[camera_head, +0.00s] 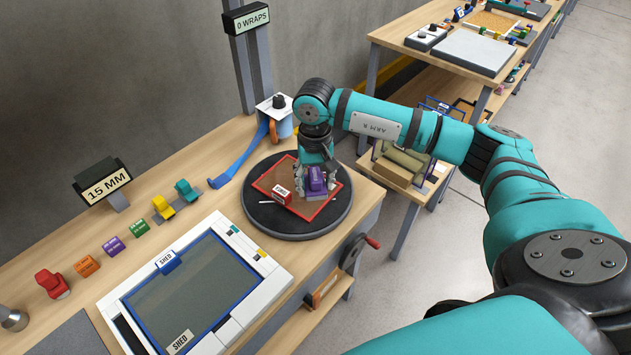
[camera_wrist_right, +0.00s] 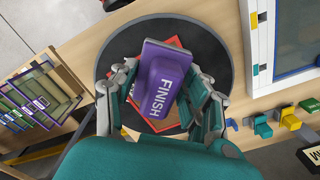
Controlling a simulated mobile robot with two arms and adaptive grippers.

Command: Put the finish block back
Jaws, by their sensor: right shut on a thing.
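The purple finish block (camera_head: 317,180) is over the turntable (camera_head: 262,222), above a red-edged brown panel (camera_head: 325,217) that lies on it. My right gripper (camera_head: 316,184) reaches down from above and is shut on the block. In the right wrist view the finish block (camera_wrist_right: 158,82) shows its white FINISH lettering between the fingers of the gripper (camera_wrist_right: 163,88). I cannot tell whether the block touches the panel. My left gripper is not in view.
A row of coloured blocks, with red (camera_head: 52,284), orange (camera_head: 87,266), purple (camera_head: 113,246) and green (camera_head: 139,227), runs along the bench. A white-framed SHED tray (camera_head: 265,262) is in front of them.

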